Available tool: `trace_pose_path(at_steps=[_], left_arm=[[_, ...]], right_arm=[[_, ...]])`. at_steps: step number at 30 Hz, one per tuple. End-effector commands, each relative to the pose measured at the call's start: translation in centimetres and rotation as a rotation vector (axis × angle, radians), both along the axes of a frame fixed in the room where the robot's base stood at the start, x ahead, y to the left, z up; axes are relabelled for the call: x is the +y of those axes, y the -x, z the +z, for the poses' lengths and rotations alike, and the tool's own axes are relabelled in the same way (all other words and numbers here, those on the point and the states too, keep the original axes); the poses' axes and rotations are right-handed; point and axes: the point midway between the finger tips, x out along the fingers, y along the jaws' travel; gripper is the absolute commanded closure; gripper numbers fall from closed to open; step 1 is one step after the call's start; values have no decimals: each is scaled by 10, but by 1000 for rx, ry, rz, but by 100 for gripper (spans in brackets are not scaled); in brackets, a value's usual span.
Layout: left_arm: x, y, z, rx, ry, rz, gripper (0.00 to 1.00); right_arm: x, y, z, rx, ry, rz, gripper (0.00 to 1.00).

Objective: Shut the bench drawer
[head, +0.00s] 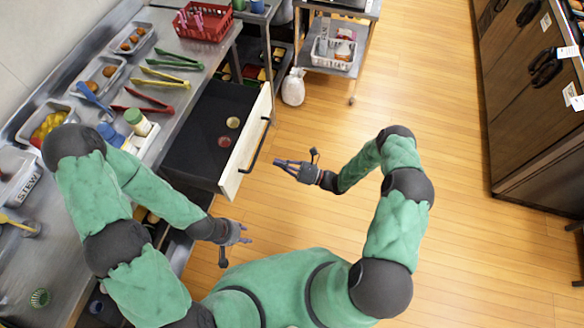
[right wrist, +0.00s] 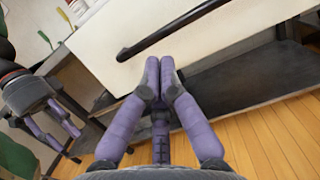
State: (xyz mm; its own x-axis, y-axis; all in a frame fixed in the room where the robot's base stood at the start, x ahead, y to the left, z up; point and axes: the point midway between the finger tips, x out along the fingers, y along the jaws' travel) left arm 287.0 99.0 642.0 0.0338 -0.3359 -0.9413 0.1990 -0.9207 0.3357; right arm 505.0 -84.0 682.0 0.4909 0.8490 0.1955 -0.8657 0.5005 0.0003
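The bench drawer (head: 207,128) is pulled out from under the steel bench, with a dark inside and a cream front (head: 240,154). A black bar handle (head: 256,143) runs along the front. In the right wrist view, the cream front (right wrist: 200,38) and handle (right wrist: 165,35) lie just past my fingers. My right gripper (head: 278,163) is outside the front, near the handle, its fingers together and empty (right wrist: 159,75). I cannot tell whether it touches the front. My left gripper (head: 247,234) is low, beyond the drawer's near end, fingers apart and empty.
Two small cups, one yellowish (head: 233,122) and one red (head: 224,142), stand in the drawer. The bench top (head: 185,95) holds tongs, bottles, food trays and a red basket (head: 203,22). A white bag (head: 293,88) stands past the drawer's far end. The wooden floor at right is clear.

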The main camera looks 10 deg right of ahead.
Motion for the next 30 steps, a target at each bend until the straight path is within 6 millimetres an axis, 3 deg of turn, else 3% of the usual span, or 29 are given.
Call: trace_pose_path(at_steps=[3, 10, 30], left_arm=[[0, 0, -5, 0, 0, 0, 60], [0, 0, -10, 0, 0, 0, 60], [0, 0, -12, 0, 0, 0, 60]], right_arm=[[19, -10, 3, -2, 0, 5, 100], [41, -23, 8, -1, 1, 2, 100], [49, -27, 10, 0, 0, 2, 100]])
